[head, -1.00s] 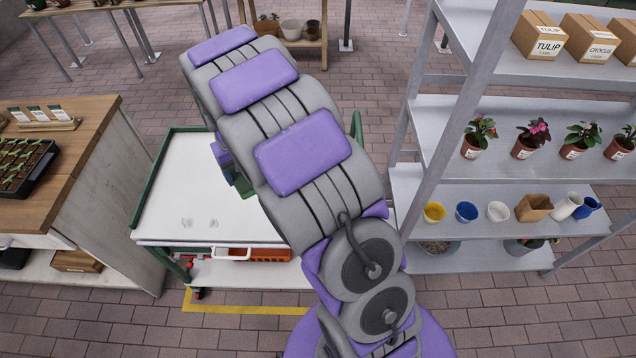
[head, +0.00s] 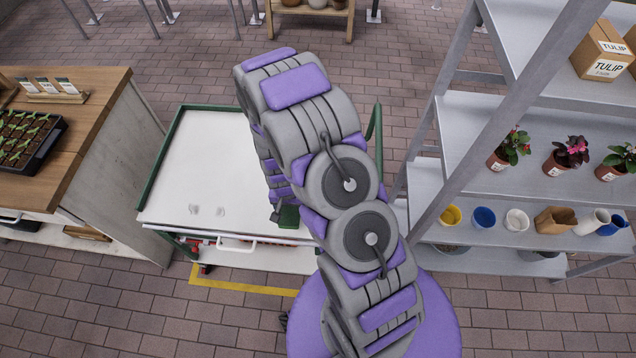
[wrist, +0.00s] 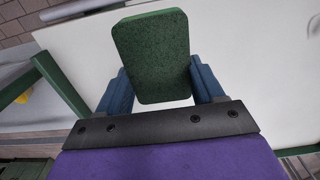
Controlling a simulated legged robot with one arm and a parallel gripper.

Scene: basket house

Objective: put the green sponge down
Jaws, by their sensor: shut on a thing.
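The green sponge (wrist: 151,55) is a dark green block between the two blue fingers of my gripper (wrist: 158,85) in the wrist view. My gripper is shut on it. The sponge also shows in the head view (head: 289,217), low beside my arm at the near right part of the white-topped cart (head: 200,160). The cart top fills the background behind the sponge in the wrist view. I cannot tell whether the sponge touches the cart top. My arm hides part of the cart's right side.
Two small pale items (head: 207,210) lie on the cart's near left. A green rail (head: 375,130) stands at its right. A metal shelf (head: 440,190) with pots and plants is to the right; a wooden counter (head: 95,120) is to the left. Much of the cart top is bare.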

